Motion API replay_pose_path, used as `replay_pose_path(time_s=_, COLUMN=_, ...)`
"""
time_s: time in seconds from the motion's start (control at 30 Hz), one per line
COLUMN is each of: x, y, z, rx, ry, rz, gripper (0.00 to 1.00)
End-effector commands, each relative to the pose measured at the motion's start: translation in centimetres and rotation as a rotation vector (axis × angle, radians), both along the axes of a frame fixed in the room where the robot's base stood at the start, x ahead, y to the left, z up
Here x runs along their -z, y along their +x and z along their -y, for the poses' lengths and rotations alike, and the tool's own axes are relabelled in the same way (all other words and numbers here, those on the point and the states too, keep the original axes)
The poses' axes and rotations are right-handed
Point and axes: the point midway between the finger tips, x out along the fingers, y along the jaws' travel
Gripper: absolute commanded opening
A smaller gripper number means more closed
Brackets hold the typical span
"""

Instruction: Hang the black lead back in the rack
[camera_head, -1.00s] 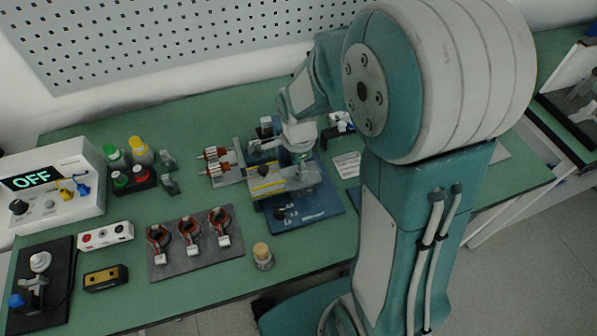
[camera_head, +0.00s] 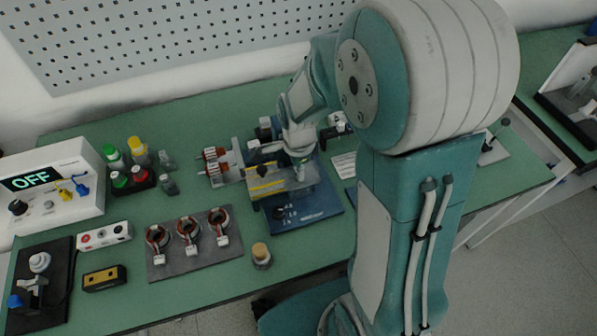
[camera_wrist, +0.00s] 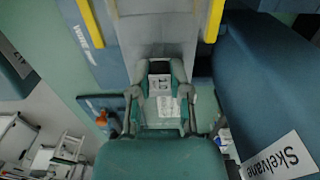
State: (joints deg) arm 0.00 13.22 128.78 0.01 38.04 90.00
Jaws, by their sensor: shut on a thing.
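My gripper (camera_head: 300,150) reaches down over a blue board (camera_head: 305,208) with a grey, yellow-striped fixture (camera_head: 282,182); the arm partly hides it. In the wrist view my gripper (camera_wrist: 160,72) has its fingers close together at the edge of a grey block (camera_wrist: 160,30) between two yellow bars. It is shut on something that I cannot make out. I cannot pick out the black lead or its rack for certain. A small black knob (camera_head: 263,170) shows by the fixture. Yellow and blue clips (camera_head: 72,190) are at the tester (camera_head: 50,185), whose display reads OFF.
A grey tray (camera_head: 160,268) with copper-wound rings lies in front of the fixture. Left of it are a white box with sockets (camera_head: 104,236) and a black-yellow box (camera_head: 105,278). Coloured-cap bottles (camera_head: 140,155) stand behind. A cork-topped jar (camera_head: 261,257) stands near the front edge.

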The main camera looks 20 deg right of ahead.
Motion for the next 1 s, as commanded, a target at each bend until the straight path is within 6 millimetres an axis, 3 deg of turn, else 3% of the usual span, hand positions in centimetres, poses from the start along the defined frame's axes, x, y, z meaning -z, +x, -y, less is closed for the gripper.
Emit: replay_pose_path(time_s=1.0, x=-5.3, y=0.0, z=0.0, rx=0.0, ry=0.0, rz=0.002, gripper=0.0)
